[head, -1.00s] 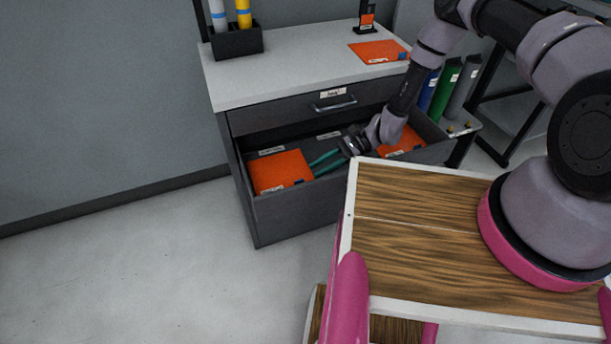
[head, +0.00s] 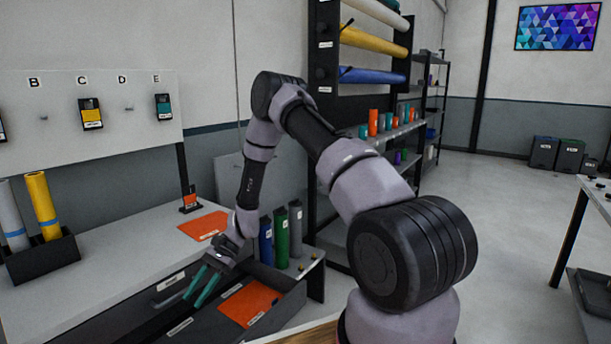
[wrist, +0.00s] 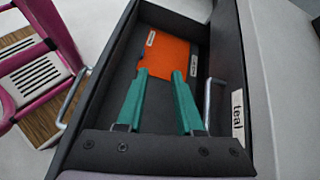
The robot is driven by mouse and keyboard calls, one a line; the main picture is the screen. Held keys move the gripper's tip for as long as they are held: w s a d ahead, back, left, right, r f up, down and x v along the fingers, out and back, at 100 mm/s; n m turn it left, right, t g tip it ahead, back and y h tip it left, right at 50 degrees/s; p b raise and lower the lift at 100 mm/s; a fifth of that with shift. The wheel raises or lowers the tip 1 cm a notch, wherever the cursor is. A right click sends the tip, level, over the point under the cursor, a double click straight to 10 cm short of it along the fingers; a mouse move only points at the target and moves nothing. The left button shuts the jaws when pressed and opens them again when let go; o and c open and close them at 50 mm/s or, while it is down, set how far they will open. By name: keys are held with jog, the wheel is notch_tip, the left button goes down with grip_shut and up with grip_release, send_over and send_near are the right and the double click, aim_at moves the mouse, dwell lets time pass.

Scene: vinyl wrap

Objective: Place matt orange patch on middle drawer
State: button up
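My gripper (head: 196,297) has two teal fingers. It is open and empty, reaching over the pulled-out drawer (wrist: 98,80) of the grey cabinet. In the wrist view, an orange patch (wrist: 165,52) with white labels lies at the drawer's far end, just beyond the open fingertips (wrist: 160,76). Another orange patch (head: 204,225) lies flat on the white cabinet top. I cannot tell which patch is matt.
The closed drawer above carries a "teal" label (wrist: 238,114) and a metal handle (wrist: 209,98). Coloured rolls (head: 281,238) stand right of the cabinet. A dark holder (head: 40,258) with rolls stands on its top. A pegboard (head: 100,100) hangs behind.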

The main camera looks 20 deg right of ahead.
jog(key=d+r+n+t+h, duration=0.15)
jog(key=d+r, duration=0.25)
jog(key=r, duration=0.6)
jog(key=d+r+n+t+h, duration=0.15)
jog(key=d+r, duration=0.25)
jog(key=r, duration=0.5)
jog(key=d+r+n+t+h, duration=0.15)
jog(key=d+r, duration=0.25)
jog(key=r, duration=0.6)
jog(key=s+d+r+t+h, duration=0.3)
jog(key=s+d+r+t, duration=0.5)
jog(key=s+d+r, duration=0.4)
jog(key=s+v, duration=0.1)
jog(key=v, duration=0.5)
jog(key=shift+f, duration=0.4)
